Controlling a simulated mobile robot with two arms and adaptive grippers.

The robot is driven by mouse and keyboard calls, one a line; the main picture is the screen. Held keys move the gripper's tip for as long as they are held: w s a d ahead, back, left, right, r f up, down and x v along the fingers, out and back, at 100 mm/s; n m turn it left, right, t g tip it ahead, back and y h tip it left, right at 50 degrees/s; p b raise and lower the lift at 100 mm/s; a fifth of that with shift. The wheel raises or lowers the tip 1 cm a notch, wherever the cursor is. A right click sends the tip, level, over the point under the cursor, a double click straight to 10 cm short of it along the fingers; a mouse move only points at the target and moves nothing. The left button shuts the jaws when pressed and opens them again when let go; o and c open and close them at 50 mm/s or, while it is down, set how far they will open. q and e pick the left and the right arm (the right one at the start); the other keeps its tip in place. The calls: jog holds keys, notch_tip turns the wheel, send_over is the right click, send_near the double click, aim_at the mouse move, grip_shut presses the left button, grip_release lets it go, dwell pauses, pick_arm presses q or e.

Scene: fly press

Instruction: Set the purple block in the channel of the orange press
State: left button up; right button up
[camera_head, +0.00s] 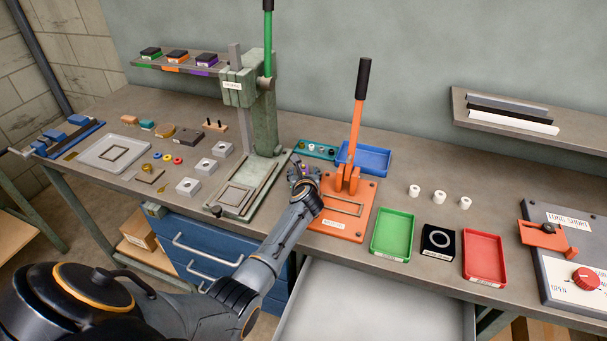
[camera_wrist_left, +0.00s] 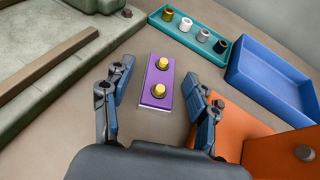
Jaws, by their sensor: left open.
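The purple block (camera_wrist_left: 150,98) lies on the bench in the left wrist view, with two yellow knobs on top. My left gripper (camera_wrist_left: 155,92) is open, with its two fingers on either side of the near part of the block, apart from it. In the head view my left gripper (camera_head: 303,172) is beside the orange press and mostly hides the block. The orange press (camera_head: 367,190) has an upright lever with a black grip and a rectangular frame on its base, around the channel. Its orange base (camera_wrist_left: 232,132) shows at the lower right in the wrist view. My right gripper is out of view.
A green press (camera_head: 262,115) stands left of the gripper. A teal tray (camera_wrist_left: 186,42) with small plugs and a blue tray (camera_wrist_left: 275,75) lie behind the block. A green tray (camera_head: 393,233) and a red tray (camera_head: 484,257) lie right of the orange press.

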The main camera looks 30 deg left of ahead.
pick_arm(q)
grip_shut()
dwell(0.3)
jog(key=shift+w+r, duration=0.1)
jog(key=shift+r, duration=0.1)
